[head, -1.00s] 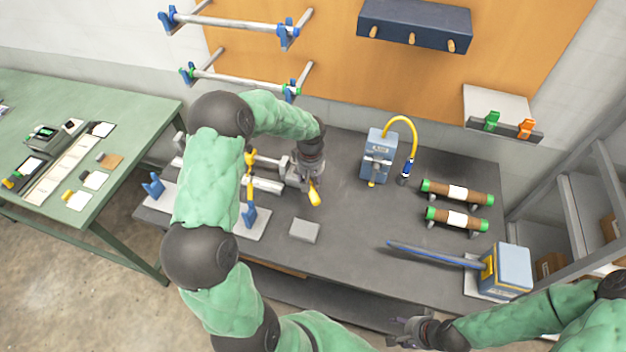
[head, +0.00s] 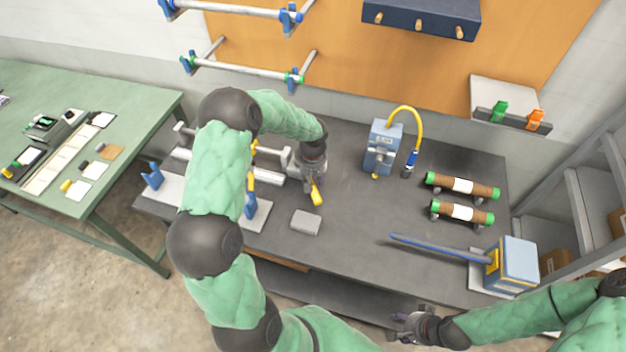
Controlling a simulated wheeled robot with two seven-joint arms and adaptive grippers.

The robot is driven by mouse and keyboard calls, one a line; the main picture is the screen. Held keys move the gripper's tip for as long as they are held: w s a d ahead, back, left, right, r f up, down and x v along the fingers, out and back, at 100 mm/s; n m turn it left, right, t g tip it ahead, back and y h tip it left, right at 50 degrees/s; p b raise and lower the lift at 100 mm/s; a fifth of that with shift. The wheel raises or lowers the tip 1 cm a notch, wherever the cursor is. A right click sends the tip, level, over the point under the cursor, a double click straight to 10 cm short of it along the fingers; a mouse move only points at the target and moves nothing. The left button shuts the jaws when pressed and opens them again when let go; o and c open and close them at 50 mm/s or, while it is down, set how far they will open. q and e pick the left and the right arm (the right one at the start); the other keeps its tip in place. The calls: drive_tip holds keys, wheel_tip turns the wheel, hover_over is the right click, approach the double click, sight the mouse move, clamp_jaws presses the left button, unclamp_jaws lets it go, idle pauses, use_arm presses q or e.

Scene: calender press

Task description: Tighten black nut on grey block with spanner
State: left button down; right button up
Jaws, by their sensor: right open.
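My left gripper (head: 312,180) points down over the dark bench, by the right end of the roller press (head: 268,174). A short yellow piece (head: 317,195) shows at its fingertips; I cannot tell whether it is held or is a spanner. The fingers are too small and hidden to read. A small light grey block (head: 306,222) lies flat on the bench just in front of this gripper, apart from it. I cannot make out a black nut. My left arm covers part of the press. My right gripper (head: 408,328) is open and empty by the bench's front edge.
A blue-grey unit with a yellow hose (head: 382,146) stands right of the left gripper. Two brown rolls with green ends (head: 463,186) lie further right. A blue box (head: 516,262) with a long blue bar (head: 435,247) is at front right. The middle of the bench (head: 350,225) is clear.

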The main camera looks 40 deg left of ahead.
use_arm(q)
drive_tip(key=shift+f, duration=0.3)
drive_tip(key=shift+s+a+r+m+p, duration=0.15)
drive_tip(key=shift+s+a+m+p, duration=0.35)
drive_tip(key=shift+s+m+p, duration=0.4)
drive_tip(key=shift+w+a, duration=0.1)
drive_tip(key=shift+a, duration=0.05)
drive_tip(key=shift+s+a+m, duration=0.3)
drive_tip(key=shift+s+m, duration=0.05)
drive_tip(key=shift+m, duration=0.15)
drive_tip(key=shift+s+a+m+p, duration=0.15)
drive_tip(key=shift+s+a+m, duration=0.35)
drive_tip(key=shift+a+m, duration=0.3)
drive_tip(key=shift+s+a+m+p, duration=0.15)
drive_tip(key=shift+s+a+m, duration=0.35)
drive_tip(key=shift+a+m, duration=0.3)
drive_tip(key=shift+d, duration=0.1)
drive_tip(key=shift+w+d, duration=0.1)
drive_tip(key=shift+w+d+n+b, duration=0.25)
drive_tip(key=shift+d+n+b, duration=0.25)
drive_tip(key=shift+b, duration=0.2)
